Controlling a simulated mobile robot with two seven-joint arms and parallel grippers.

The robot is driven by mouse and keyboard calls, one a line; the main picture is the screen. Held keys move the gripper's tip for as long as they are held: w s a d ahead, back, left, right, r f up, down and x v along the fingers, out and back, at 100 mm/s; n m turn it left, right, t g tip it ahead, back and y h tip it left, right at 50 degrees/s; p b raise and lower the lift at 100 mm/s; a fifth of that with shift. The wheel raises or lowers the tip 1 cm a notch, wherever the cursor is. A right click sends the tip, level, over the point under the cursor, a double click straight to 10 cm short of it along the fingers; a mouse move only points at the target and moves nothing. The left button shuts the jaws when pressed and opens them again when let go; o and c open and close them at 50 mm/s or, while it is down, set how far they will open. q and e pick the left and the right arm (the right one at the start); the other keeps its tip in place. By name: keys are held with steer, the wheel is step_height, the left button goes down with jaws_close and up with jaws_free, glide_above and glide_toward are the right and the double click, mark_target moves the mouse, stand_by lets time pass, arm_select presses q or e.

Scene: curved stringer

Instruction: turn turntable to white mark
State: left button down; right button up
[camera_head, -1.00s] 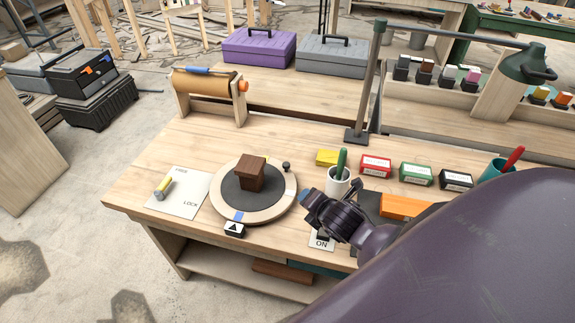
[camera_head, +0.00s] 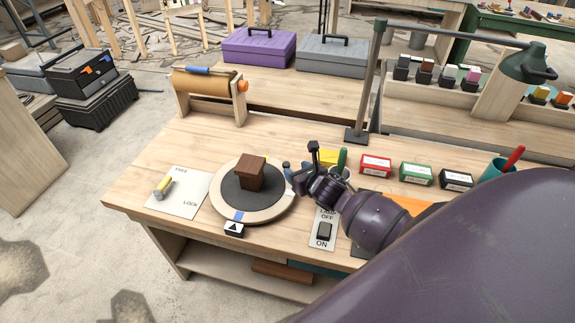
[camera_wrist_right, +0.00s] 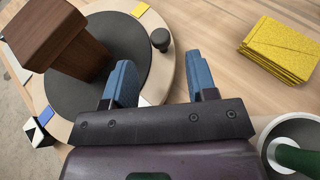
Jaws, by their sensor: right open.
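The turntable (camera_head: 223,209) is a round wooden disc with a dark centre, on the bench. A brown wooden block (camera_head: 249,174) stands on it. Its rim carries a blue mark at the front, beside the black-and-white arrow marker (camera_head: 234,230). My right gripper (camera_head: 292,172) is open and empty at the turntable's right edge. In the right wrist view its blue fingers (camera_wrist_right: 163,82) point toward the knob, with a gap before it. My left gripper is not in view.
A FREE/LOCK plate (camera_head: 182,194) with a yellow lever lies left of the turntable. A lamp switch plate (camera_head: 323,232) is to the right. Yellow sandpaper sheets (camera_wrist_right: 281,50) and a cup with a green handle (camera_wrist_right: 294,145) stand close to my right gripper.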

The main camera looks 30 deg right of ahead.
mark_target(287, 165)
steer(key=x, duration=0.6)
steer(key=shift+w+f, duration=0.1)
steer(key=shift+w, duration=0.15)
steer(key=shift+c, duration=0.4)
jaws_close()
